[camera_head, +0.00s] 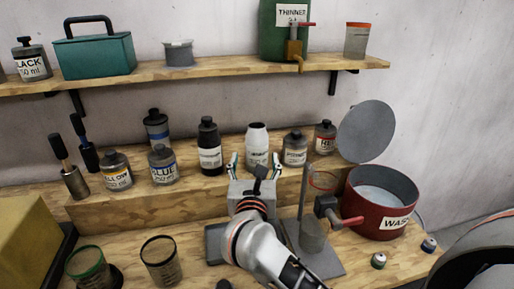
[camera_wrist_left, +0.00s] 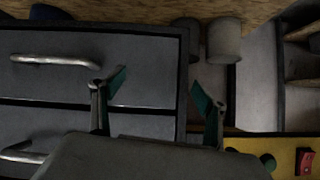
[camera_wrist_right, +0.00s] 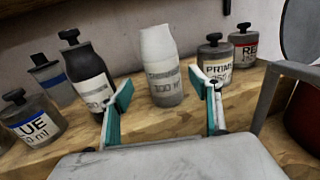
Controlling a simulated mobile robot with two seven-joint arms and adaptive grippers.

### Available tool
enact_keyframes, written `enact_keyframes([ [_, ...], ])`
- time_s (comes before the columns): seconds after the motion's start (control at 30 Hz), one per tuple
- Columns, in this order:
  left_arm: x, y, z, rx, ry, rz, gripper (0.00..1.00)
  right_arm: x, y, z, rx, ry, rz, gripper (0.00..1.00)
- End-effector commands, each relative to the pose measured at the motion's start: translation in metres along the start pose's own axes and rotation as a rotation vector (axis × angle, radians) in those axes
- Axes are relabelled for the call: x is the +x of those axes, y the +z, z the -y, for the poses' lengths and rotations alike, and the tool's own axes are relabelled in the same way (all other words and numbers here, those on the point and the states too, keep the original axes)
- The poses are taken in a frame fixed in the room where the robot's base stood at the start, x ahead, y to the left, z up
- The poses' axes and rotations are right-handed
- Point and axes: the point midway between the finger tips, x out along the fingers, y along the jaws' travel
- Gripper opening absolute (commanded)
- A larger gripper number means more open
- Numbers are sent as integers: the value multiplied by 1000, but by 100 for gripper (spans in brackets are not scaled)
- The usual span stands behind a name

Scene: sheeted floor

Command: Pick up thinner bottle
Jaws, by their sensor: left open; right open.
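The gripper also shows in the right wrist view (camera_wrist_right: 160,88), empty. A green container (camera_head: 275,40) with a tap and a THINNER label stands on the upper shelf. My left gripper (camera_wrist_left: 157,83) is open and empty before grey drawers (camera_wrist_left: 150,60).
A black bottle (camera_head: 209,150) stands left of the pale bottle, and a PRIMER-like jar (camera_head: 294,150) stands right. A red WASH pot (camera_head: 382,205) with a raised lid (camera_head: 366,131) and a metal stand (camera_head: 312,238) are at the right. Jars (camera_head: 161,262) stand at the front left.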

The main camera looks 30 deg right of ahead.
Motion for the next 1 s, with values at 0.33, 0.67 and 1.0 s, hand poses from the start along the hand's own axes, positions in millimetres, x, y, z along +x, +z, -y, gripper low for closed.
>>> enact_keyframes([
  [0.33, -7, -10, 2, 1, -1, -3, 74, 44, 4, 4, -1, -2, 2, 63],
  [0.67, -7, -16, 3, 1, -2, -12, 74, 61, 2, 4, 1, -1, 0, 63],
  [1.0, -6, -12, 2, -1, -1, -6, 74, 60, 2, 4, 1, -1, 0, 7],
])
